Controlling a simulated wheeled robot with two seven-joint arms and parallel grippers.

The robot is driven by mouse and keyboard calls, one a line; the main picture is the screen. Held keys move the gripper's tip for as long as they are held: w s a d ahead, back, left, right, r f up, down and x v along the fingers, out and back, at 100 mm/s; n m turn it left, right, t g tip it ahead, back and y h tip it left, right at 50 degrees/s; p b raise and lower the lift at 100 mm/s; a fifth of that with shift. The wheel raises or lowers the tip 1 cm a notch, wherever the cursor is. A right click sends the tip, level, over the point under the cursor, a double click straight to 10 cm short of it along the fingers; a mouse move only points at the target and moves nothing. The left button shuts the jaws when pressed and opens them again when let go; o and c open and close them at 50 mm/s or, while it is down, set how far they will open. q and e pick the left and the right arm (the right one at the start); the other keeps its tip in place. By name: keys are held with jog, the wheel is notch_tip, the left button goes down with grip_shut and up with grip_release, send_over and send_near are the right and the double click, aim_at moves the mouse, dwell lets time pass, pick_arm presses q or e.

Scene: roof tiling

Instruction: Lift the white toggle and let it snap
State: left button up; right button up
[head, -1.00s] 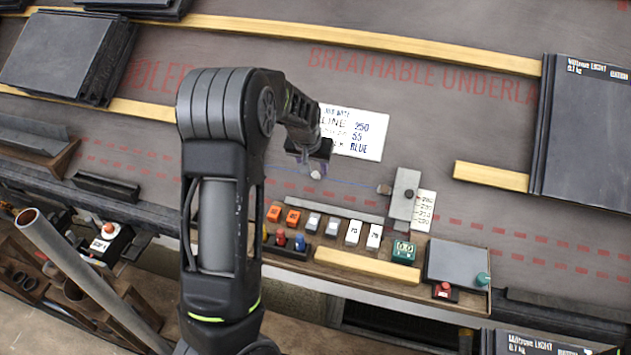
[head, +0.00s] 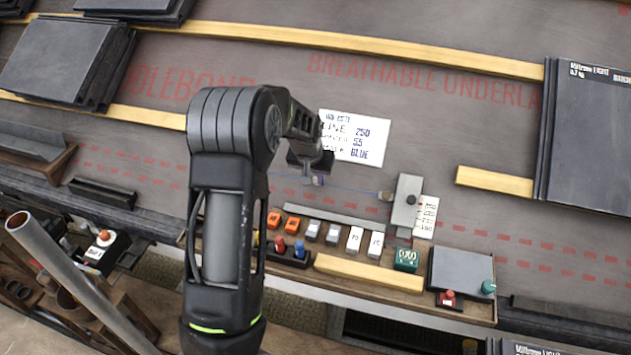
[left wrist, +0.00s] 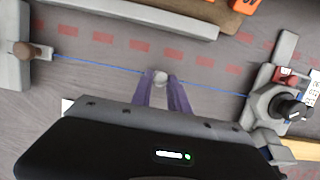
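The white toggle (left wrist: 160,77) is a small pale knob on a thin blue line (left wrist: 105,66), seen in the left wrist view. The line runs nearly straight from a grey block with a brown knob (left wrist: 28,50) at left to a grey reel (left wrist: 272,105) at right. My left gripper (left wrist: 160,80) has purple fingers that come close on both sides of the toggle and look shut on it. In the head view the left gripper (head: 318,180) is low over the underlay and largely covers the toggle. My right gripper is out of view.
A white note card (head: 356,137) lies just behind the gripper. A tray (head: 470,308) with orange, grey and white blocks stands in front. Wooden battens (head: 494,182) and stacked slates (head: 590,140) lie around the grey underlay.

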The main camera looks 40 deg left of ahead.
aim_at(315, 182)
pick_arm(q)
grip_shut()
jog(key=shift+r, duration=0.1)
jog(key=shift+s+p+v, duration=0.2)
jog(key=shift+p+v, duration=0.6)
jog(key=shift+v, duration=0.2)
jog(key=shift+s+p+v, duration=0.2)
jog(key=shift+p+v, duration=0.6)
jog(key=shift+v, duration=0.2)
jog(key=o, duration=0.6)
grip_release()
jog(key=shift+d+f, duration=0.1)
jog(key=shift+f, duration=0.15)
jog(key=shift+c, duration=0.2)
